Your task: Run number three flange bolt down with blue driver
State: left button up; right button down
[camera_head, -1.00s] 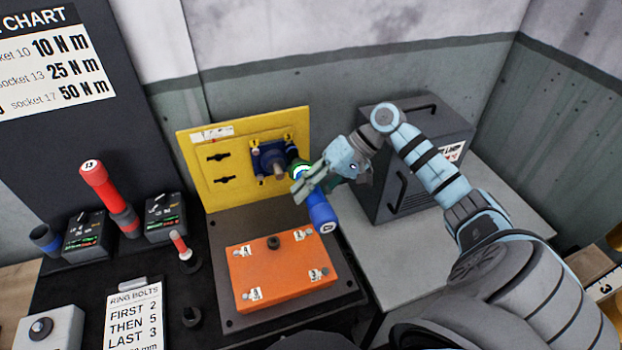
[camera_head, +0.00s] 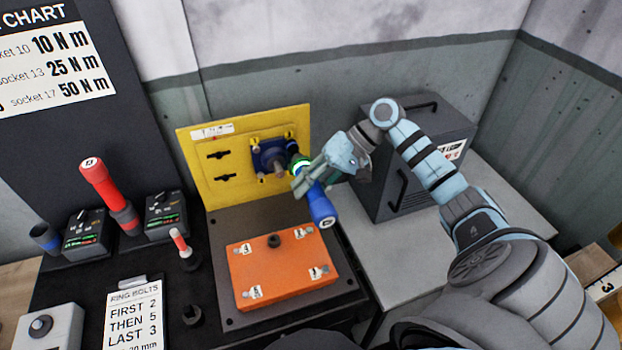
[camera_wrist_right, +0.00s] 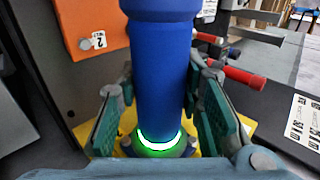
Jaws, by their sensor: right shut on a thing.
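My right gripper (camera_head: 303,184) is shut around the blue driver (camera_head: 321,207), whose rounded butt end points toward the camera and down. In the right wrist view the blue driver (camera_wrist_right: 160,75) stands between both finger pads, with a glowing green ring at its far end. The driver's front end meets the right side of the blue flange (camera_head: 266,160) on the yellow panel (camera_head: 198,165). The bolt under the driver tip is hidden, so I cannot tell its number or seating. Other flange bolts show at the flange's corners. My left gripper is not in view.
An orange block (camera_head: 275,275) with numbered bolts lies below the panel. A red driver (camera_head: 102,185) stands at left beside dark setting boxes (camera_head: 165,215). A dark grey case (camera_head: 425,165) stands right, close behind my right arm. A bolt-order card (camera_head: 134,315) lies in front.

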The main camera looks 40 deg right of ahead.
aim_at(322, 192)
jog(key=shift+w+d+r+b, duration=0.15)
jog(key=shift+w+b, duration=0.15)
jog(key=shift+w, duration=0.4)
dwell(0.6)
jog(key=shift+w+p, duration=0.15)
jog(key=shift+p, duration=0.35)
dwell(1.0)
jog(key=s+p, duration=0.2)
jog(key=p, duration=0.1)
jog(key=shift+a+r, duration=0.1)
jog(key=shift+a, duration=0.15)
jog(key=shift+s+a+f, duration=0.2)
jog(key=shift+s+f, duration=0.05)
jog(key=shift+s, duration=0.4)
jog(key=shift+s+a, duration=0.3)
jog(key=shift+s, duration=0.5)
jog(key=shift+w, duration=0.1)
